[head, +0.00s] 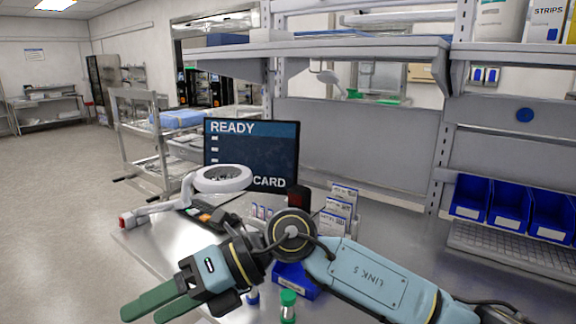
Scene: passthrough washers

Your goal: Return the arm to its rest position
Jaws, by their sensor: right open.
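My right arm (375,282) comes in from the lower right and reaches across the front of the steel bench (150,248) towards the left. My right gripper (142,314) is at the lower left, with its two green fingers apart and nothing seen between them. The fingers point left, over the bench's front left edge. My left gripper is not in view.
A monitor (250,145) reading READY, a white ring lamp (221,179) and card holders (338,212) stand behind my arm. Blue bins (510,207) are at right. Floor at left is clear.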

